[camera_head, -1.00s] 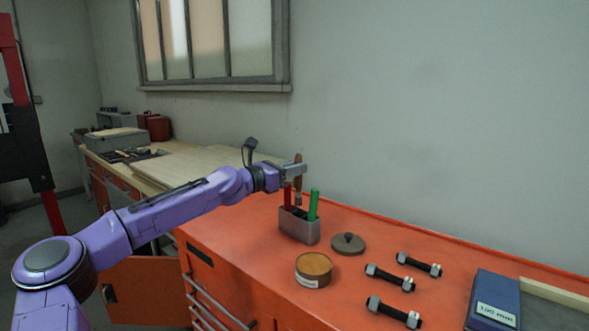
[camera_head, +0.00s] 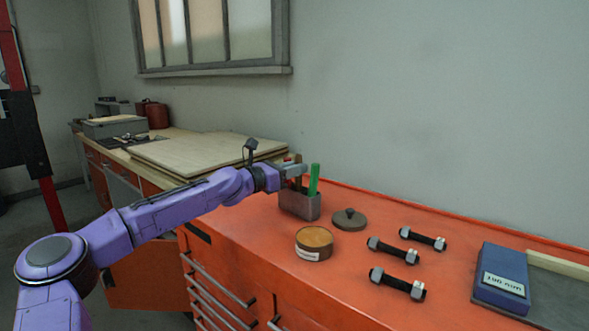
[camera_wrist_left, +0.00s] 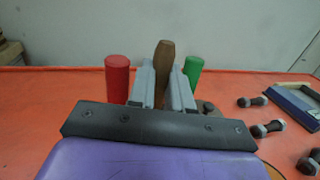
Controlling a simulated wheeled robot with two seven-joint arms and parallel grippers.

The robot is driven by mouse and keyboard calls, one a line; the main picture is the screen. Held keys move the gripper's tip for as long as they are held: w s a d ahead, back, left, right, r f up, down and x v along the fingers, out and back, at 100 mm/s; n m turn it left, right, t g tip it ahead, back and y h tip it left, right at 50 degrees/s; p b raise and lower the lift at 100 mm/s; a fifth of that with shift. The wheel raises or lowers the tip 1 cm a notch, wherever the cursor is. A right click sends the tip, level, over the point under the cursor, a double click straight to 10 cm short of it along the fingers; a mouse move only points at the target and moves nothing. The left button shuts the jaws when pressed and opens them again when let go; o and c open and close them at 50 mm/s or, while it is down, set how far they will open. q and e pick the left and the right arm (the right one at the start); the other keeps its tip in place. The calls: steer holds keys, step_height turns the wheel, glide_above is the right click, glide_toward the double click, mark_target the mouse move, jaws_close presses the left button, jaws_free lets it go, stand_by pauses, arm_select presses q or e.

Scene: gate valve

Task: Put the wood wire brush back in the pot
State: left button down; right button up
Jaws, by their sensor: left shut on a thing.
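The wood wire brush (camera_wrist_left: 165,66) shows its brown handle upright between the two fingers of my left gripper (camera_wrist_left: 162,88) in the left wrist view. In the head view, my left gripper (camera_head: 293,172) is shut on the brush (camera_head: 298,160) at the pot. The grey pot (camera_head: 300,206) stands on the orange cabinet top. The brush's lower part is hidden by the gripper and pot wall, so I cannot tell how deep it sits. A green handle (camera_head: 314,180) stands in the pot, and a red handle (camera_wrist_left: 117,78) shows left of the gripper. My right gripper is not in view.
A round tin (camera_head: 314,243) and a grey knobbed lid (camera_head: 349,219) are near the pot. Several bolts with nuts (camera_head: 397,283) lie to the right, beside a blue box (camera_head: 502,277). A wooden bench (camera_head: 200,152) is behind the arm.

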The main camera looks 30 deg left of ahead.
arm_select(q)
steer(key=c, duration=1)
jaws_free()
steer(key=shift+o, duration=0.2)
steer(key=p+v, duration=1)
steer(key=p, duration=0.1)
steer(key=shift+s, duration=0.3)
steer(key=shift+a, duration=0.1)
